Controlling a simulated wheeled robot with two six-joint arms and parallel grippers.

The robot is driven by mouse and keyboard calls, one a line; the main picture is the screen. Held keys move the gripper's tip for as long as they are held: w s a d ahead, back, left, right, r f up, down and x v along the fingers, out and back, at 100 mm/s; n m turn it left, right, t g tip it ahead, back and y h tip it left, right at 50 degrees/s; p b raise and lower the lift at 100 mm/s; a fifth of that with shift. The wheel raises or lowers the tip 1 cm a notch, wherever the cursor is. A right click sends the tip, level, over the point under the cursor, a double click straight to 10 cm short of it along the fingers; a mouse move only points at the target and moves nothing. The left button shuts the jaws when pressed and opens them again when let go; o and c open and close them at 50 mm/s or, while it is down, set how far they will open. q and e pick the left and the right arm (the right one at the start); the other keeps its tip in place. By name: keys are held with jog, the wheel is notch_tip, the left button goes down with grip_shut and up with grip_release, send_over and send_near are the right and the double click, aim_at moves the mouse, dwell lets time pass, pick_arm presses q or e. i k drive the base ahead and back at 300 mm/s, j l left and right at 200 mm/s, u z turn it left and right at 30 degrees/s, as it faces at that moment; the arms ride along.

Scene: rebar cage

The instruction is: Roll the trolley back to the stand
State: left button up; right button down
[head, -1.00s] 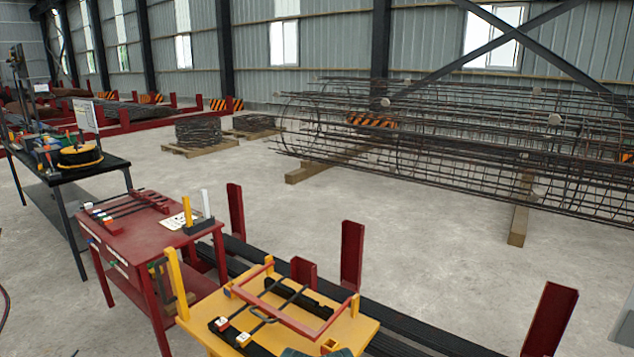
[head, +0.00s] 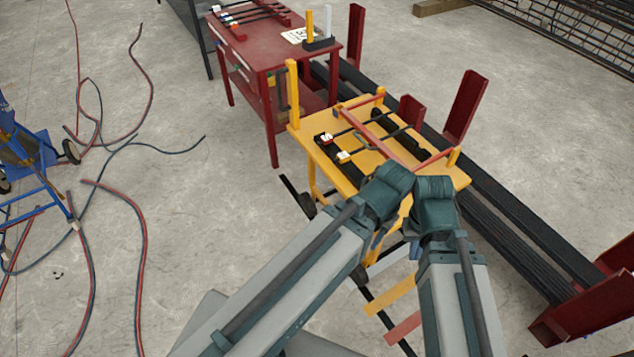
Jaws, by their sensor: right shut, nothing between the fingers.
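The yellow trolley (head: 352,165) stands ahead of me, with a red frame and dark bars on its top and a yellow post at its left corner. The red stand (head: 265,55) is just beyond it to the left, with bars on its top. A narrow gap shows between them. My right gripper (head: 408,229) is shut and empty, low at the trolley's near edge. My left wrist is beside it, its gripper mostly hidden behind my arm. I cannot tell whether either gripper touches the trolley.
Red and dark hoses (head: 140,230) lie on the floor to the left, beside a blue wheeled cart (head: 30,150). Long dark bars (head: 500,215) between red posts (head: 465,105) run along the trolley's right side. Bare floor lies left of the trolley.

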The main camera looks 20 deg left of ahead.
aim_at(411, 148)
jog(key=i+j+z, duration=0.3)
jog(key=i+j, duration=0.6)
jog(key=j, duration=0.1)
